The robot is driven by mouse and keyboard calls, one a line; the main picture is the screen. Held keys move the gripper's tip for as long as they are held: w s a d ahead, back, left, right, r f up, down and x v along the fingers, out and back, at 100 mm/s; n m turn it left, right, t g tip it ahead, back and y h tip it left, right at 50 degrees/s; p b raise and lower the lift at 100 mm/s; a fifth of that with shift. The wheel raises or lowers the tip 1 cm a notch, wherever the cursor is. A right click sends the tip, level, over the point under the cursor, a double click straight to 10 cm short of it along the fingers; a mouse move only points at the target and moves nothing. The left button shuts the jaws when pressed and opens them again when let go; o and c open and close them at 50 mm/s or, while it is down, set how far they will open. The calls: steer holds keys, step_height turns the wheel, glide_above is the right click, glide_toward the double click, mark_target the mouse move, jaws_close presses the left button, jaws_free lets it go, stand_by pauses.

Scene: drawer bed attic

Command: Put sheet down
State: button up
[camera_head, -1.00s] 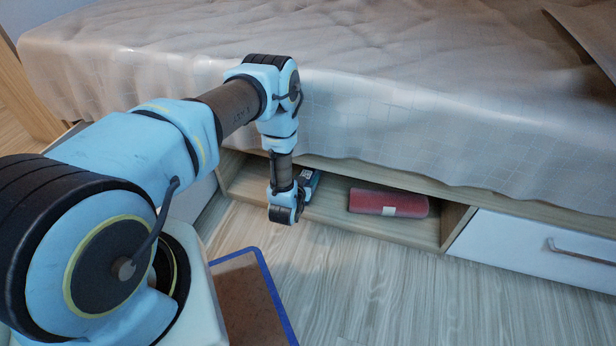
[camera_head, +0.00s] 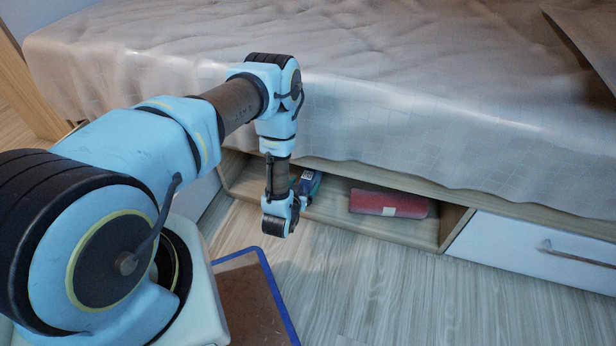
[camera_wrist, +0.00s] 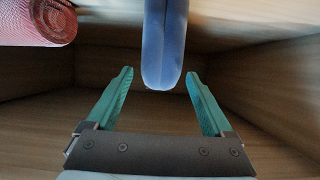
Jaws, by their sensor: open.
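My gripper (camera_head: 308,184) is low at the open compartment under the bed, mostly hidden behind my wrist in the head view. In the wrist view my gripper (camera_wrist: 158,84) has its two teal fingers spread apart. A smooth blue, rounded, long thing (camera_wrist: 165,45), possibly the sheet, extends from the top edge to between and just beyond the fingertips. A gap shows on both sides of it, and neither finger touches it. I cannot make it out clearly in the head view.
A red roll (camera_head: 388,202) with a pale label lies in the wooden compartment (camera_head: 330,206); it also shows in the wrist view (camera_wrist: 38,22). A white drawer front (camera_head: 500,242) is right of it. The bed cover (camera_head: 400,120) overhangs above. A blue-edged brown board (camera_head: 255,300) lies on the floor.

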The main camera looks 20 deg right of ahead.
steer(key=p+v, duration=0.1)
steer(key=v, duration=0.5)
steer(key=shift+s+a, duration=0.15)
steer(key=shift+s, duration=0.05)
